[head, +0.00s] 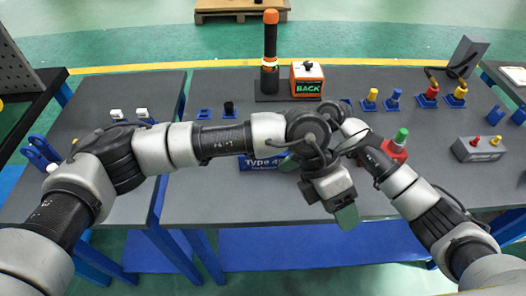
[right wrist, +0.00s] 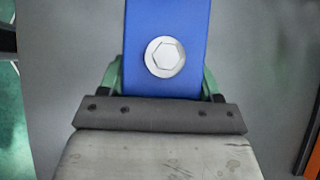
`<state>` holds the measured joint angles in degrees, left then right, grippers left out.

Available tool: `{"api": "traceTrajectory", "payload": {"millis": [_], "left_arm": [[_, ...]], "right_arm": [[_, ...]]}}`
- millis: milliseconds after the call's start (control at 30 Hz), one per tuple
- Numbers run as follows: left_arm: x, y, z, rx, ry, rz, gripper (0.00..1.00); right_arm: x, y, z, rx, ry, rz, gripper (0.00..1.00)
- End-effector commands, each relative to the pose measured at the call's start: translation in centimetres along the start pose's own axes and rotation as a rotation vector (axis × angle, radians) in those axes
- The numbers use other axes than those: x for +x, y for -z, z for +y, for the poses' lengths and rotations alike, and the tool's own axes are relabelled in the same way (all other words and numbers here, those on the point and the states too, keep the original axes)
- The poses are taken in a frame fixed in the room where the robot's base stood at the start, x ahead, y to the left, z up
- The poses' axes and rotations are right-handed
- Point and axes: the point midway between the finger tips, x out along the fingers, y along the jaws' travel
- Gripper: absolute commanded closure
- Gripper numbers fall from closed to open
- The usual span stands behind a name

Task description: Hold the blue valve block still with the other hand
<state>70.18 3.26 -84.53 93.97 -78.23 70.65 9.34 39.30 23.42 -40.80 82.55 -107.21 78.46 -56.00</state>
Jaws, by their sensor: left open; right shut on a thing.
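The blue valve block (right wrist: 168,25) shows in the right wrist view, with a silver hex bolt head (right wrist: 165,57) on its face. My right gripper (right wrist: 163,80) is shut on it, with a green finger on either side. In the head view my right gripper (head: 289,163) is partly hidden behind my left arm. A blue piece lettered "Type 4" (head: 258,164) shows beside it; I cannot tell whether it is the held block. My left gripper (head: 346,216) is open, pointing down near the table's front edge, apart from the block.
A black-orange tool (head: 270,45) and an orange box marked BACK (head: 307,79) stand at the back of the grey table (head: 225,205). A red piece with a green knob (head: 398,144) is near my right arm. Several blue pieces with coloured knobs stand at the right.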

Motion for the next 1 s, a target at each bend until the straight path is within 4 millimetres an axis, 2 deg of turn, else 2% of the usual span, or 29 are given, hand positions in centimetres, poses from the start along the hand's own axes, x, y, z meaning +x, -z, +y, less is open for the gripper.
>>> {"api": "traceTrajectory", "payload": {"millis": [33,100,167,300,500,700,800,867,1000], "left_arm": [[-1.9,0.0,2.1,0.080,-0.155,0.048,0.49],[-4.3,0.1,4.5,0.157,-0.327,0.114,0.49],[-6.7,0.1,6.4,0.197,-0.461,0.167,0.49],[-12.9,0.0,9.6,0.231,-0.739,0.277,0.49],[-21.3,0.0,11.6,0.209,-1.044,0.396,0.49],[-27.4,0.2,11.9,0.133,-1.240,0.455,0.49],[-29.9,1.2,12.5,-0.005,-1.281,0.417,0.49],[-29.1,2.0,13.3,-0.116,-1.222,0.352,0.49],[-26.3,3.5,14.6,-0.345,-1.042,0.214,0.49]], "right_arm": [[0.0,0.0,0.0,0.001,0.001,-0.001,0.68],[0.0,0.0,0.0,0.001,0.001,0.000,0.68],[0.0,0.0,0.0,0.001,0.001,0.000,0.68],[-0.1,0.0,-0.1,0.001,0.002,0.000,0.68],[0.0,0.1,0.0,0.000,0.000,0.001,0.69],[0.0,0.1,0.0,0.000,0.000,0.000,0.69],[0.0,0.1,0.0,0.000,-0.001,0.000,0.68],[0.0,0.1,0.0,0.000,-0.001,0.000,0.68],[0.0,0.0,0.0,0.000,0.000,-0.001,0.68]]}}
